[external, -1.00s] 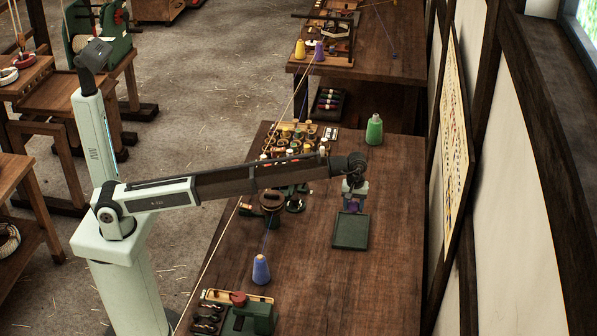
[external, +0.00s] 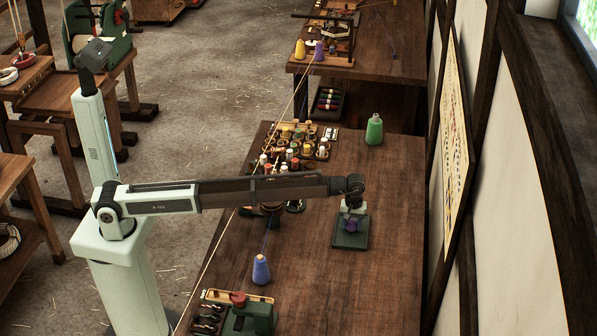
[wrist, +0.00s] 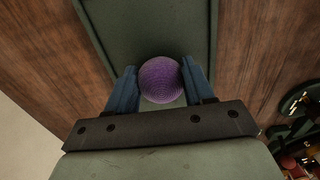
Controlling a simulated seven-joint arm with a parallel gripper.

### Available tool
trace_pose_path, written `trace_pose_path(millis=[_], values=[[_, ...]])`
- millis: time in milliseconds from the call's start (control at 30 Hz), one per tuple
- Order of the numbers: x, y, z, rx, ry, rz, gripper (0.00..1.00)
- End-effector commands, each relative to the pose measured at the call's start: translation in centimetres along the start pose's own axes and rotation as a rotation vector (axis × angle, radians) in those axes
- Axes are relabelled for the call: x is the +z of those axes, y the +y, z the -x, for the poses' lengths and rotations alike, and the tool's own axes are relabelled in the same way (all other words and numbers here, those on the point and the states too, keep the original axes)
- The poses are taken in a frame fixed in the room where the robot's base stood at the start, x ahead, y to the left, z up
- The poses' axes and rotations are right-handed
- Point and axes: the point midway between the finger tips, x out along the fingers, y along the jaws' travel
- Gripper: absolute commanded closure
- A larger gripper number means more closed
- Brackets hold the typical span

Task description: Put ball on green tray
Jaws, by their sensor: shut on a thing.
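The ball (wrist: 160,80) is purple with a ribbed, twine-like surface. In the wrist view it sits between the two blue fingers of my gripper (wrist: 163,88), which are shut on it. In the external view the ball (external: 351,226) shows small beneath my gripper (external: 352,217). The green tray (external: 340,244) is a dark green rectangle with a low rim on the wooden table. It also shows behind the ball in the wrist view (wrist: 150,35). The ball is over the tray; I cannot tell whether it touches the tray's floor.
A green cone spool (external: 374,130) stands at the table's far side. A blue cone spool (external: 261,270) stands at the front left. Several small spools (external: 292,146) crowd the left part under and behind my arm. The table right and in front of the tray is clear.

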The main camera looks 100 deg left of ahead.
Motion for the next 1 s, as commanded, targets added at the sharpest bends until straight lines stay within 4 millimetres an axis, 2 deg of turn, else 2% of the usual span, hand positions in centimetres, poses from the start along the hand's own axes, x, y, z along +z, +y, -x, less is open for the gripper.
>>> trace_pose_path(millis=[267,300,533,833,1000], values=[[0.0,0.0,-0.3,-0.001,0.000,0.000,0.77],[0.0,0.0,-0.3,0.000,0.000,0.000,0.44],[0.0,0.0,-0.2,0.000,0.000,0.000,0.22],[0.0,0.0,0.0,0.000,0.000,0.000,0.22],[0.0,0.1,1.7,0.000,0.000,0.000,0.22]])
